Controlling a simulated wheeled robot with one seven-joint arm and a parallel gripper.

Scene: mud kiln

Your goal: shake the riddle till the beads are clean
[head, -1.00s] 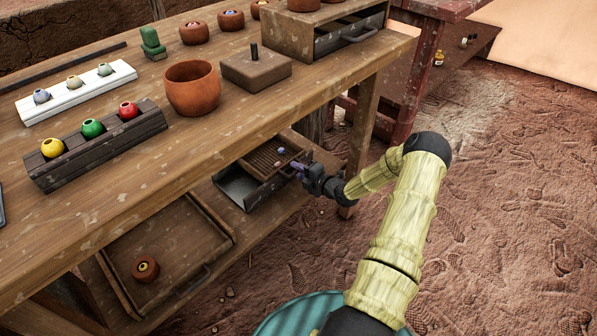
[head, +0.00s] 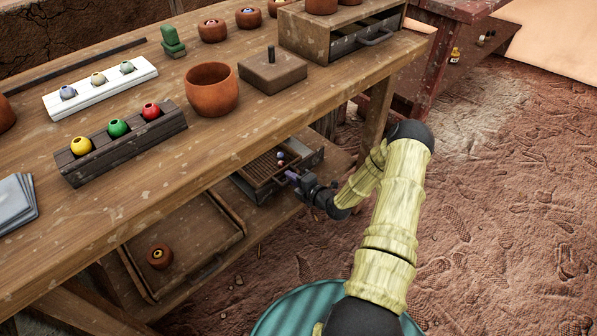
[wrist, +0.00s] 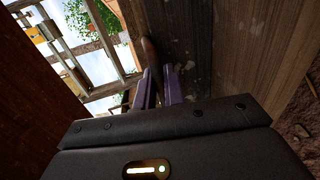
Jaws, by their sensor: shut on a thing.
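The riddle (head: 258,173), a small wooden frame with a slatted bottom, sits over a dark metal tray (head: 312,160) on the bench's lower shelf. At least two small beads, one pale (head: 281,154) and one bluish, lie towards its right end; their surface is too small to judge for dirt. My gripper (head: 292,176) is at the riddle's front right side, its purple fingers shut on the riddle's handle. In the wrist view the fingers (wrist: 159,88) close around a brown handle (wrist: 150,52). The bench top hides part of the riddle.
Above, the bench (head: 225,130) holds an orange pot (head: 211,92), a lidded block (head: 272,71), a dark rack (head: 125,146) and a white rack (head: 100,90) with coloured beads. A wooden tray (head: 180,255) with one brown bead is left on the shelf. The floor right is clear.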

